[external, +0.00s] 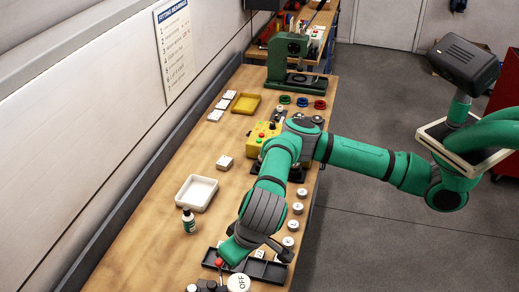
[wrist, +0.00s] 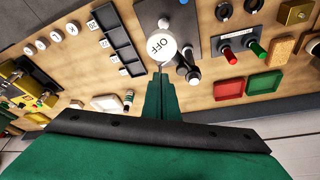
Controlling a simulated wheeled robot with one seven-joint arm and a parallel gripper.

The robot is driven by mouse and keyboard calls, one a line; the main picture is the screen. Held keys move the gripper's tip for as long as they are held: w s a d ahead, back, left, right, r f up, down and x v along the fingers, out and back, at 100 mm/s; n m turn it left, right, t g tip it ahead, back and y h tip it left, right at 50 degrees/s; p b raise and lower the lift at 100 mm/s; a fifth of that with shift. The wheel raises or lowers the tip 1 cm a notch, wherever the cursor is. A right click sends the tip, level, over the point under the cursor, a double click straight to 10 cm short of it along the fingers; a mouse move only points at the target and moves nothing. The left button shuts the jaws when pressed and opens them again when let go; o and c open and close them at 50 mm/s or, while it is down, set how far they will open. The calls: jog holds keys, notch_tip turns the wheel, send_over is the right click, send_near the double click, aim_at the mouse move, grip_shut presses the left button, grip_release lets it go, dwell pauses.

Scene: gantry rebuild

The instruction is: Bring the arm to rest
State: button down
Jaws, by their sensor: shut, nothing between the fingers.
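My gripper (external: 233,250) hangs low over the near end of the wooden bench (external: 150,238), at the end of my green arm (external: 264,210). In the wrist view its green fingers (wrist: 161,80) are together with nothing between them. Their tips appear just below a round white OFF tag (wrist: 162,46) in that picture. The OFF tag also shows at the bottom of the external view (external: 238,283). I cannot tell the height gap between the fingers and the tag.
A black compartment tray (external: 262,268) lies beside my gripper. A white tray (external: 197,193) and a small bottle (external: 189,221) stand to the left. A yellow control box (external: 262,134) stands behind. The wrist view shows red (wrist: 229,88) and green (wrist: 264,83) trays.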

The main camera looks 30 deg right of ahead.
jog(key=shift+v, duration=0.8)
jog(key=shift+w+a, duration=0.1)
jog(key=shift+w, duration=0.05)
